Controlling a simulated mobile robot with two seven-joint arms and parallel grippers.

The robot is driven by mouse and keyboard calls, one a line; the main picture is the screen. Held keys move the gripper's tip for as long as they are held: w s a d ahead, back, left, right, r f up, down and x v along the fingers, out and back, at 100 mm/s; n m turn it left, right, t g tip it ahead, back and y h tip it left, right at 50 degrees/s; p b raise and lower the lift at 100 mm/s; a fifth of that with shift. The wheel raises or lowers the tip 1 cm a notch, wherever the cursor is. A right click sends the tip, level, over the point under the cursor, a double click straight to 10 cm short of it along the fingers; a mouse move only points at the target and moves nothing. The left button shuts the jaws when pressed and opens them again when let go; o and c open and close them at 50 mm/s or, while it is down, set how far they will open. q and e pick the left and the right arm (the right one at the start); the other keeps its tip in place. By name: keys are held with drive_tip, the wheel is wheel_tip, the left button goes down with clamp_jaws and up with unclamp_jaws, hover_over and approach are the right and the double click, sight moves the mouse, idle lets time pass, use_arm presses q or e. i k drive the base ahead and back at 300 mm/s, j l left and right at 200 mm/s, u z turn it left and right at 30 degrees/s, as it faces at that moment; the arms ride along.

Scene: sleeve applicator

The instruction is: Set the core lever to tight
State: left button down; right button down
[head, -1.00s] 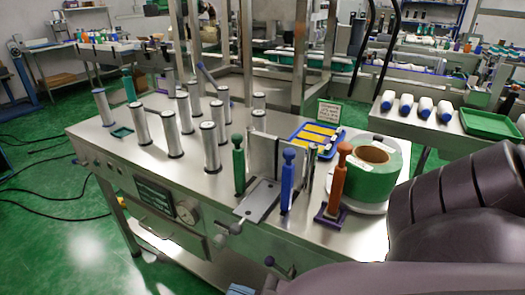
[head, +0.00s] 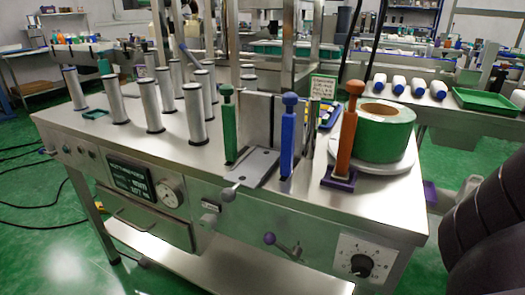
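A short lever with a purple knob (head: 270,238) sticks out of the front face of the steel machine (head: 262,210), its rod angled up to the left from a pivot. A second small lever with a grey knob (head: 226,195) sits higher and further left. No label on either is legible, so I cannot tell for certain which is the core lever. A black dial (head: 361,264) on a white scale plate is at the lower right. My dark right arm fills the lower right edge; its gripper is out of view. My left arm and gripper are not in view.
On the top stand green (head: 228,125), blue (head: 287,140) and orange (head: 346,135) handles, several metal rollers (head: 157,105) and a green tape roll (head: 384,133). A gauge (head: 167,190) and a display (head: 130,181) are at the left front. Green floor is clear in front.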

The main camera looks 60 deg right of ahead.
sight(269, 238)
drive_tip(key=i+j, duration=0.4)
drive_tip(key=j, duration=0.15)
drive_tip(key=z, duration=1.65)
drive_tip(key=k+j+z, duration=0.1)
drive_tip(key=j+z, duration=0.2)
drive_tip(key=i+l+u, duration=0.1)
drive_tip(key=l+u, duration=0.2)
